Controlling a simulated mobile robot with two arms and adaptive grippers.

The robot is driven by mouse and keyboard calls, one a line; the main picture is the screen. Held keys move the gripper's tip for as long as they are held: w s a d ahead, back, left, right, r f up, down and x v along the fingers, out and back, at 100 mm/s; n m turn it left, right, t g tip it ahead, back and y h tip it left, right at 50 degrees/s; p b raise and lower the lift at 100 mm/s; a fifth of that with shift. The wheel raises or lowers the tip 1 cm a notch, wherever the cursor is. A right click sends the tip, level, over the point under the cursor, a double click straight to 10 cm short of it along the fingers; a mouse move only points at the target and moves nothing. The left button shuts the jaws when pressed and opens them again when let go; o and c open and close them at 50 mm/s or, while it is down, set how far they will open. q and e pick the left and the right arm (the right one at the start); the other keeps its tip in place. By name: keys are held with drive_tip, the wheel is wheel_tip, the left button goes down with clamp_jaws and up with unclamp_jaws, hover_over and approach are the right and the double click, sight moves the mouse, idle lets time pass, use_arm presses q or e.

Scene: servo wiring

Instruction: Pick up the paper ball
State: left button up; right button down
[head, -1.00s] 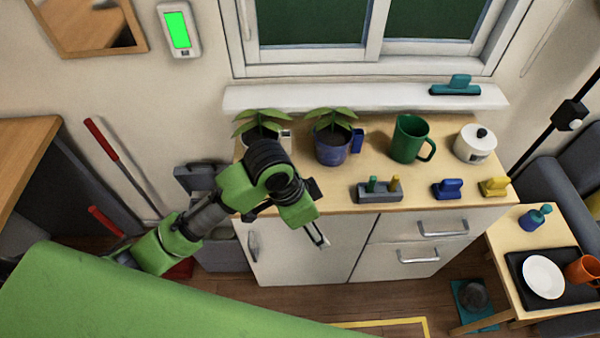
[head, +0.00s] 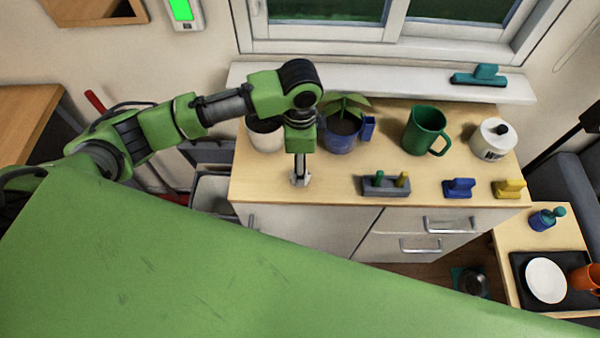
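I see no clear paper ball in the head view. My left gripper (head: 300,178) points down over the front left part of the cabinet top (head: 330,187), in front of the plant pots. Its fingers look close together, with a small pale patch at the tips. I cannot tell whether that patch is the fingertips or something between them, nor whether the tips touch the top. My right gripper is out of view. A large green part of my own body hides the lower left of the view.
The blue pot (head: 342,138) and white pot (head: 264,137) stand close behind my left gripper. A grey block holder (head: 385,188), green mug (head: 424,130) and white jar (head: 492,140) stand to the right. A dark grey round object (head: 473,284) is on the floor at right.

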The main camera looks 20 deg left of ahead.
use_arm(q)
drive_tip(key=shift+f, duration=0.5)
drive_tip(key=shift+w+f+p, duration=0.1)
drive_tip(key=shift+f+p, duration=0.2)
drive_tip(key=shift+f, duration=0.2)
wheel_tip(320, 180, down, 4)
drive_tip(key=shift+w+a+r+p, duration=0.1)
drive_tip(key=shift+w+r+p, duration=0.1)
drive_tip(key=shift+p, duration=0.45)
drive_tip(key=shift+f, duration=0.45)
drive_tip(key=c, duration=0.8)
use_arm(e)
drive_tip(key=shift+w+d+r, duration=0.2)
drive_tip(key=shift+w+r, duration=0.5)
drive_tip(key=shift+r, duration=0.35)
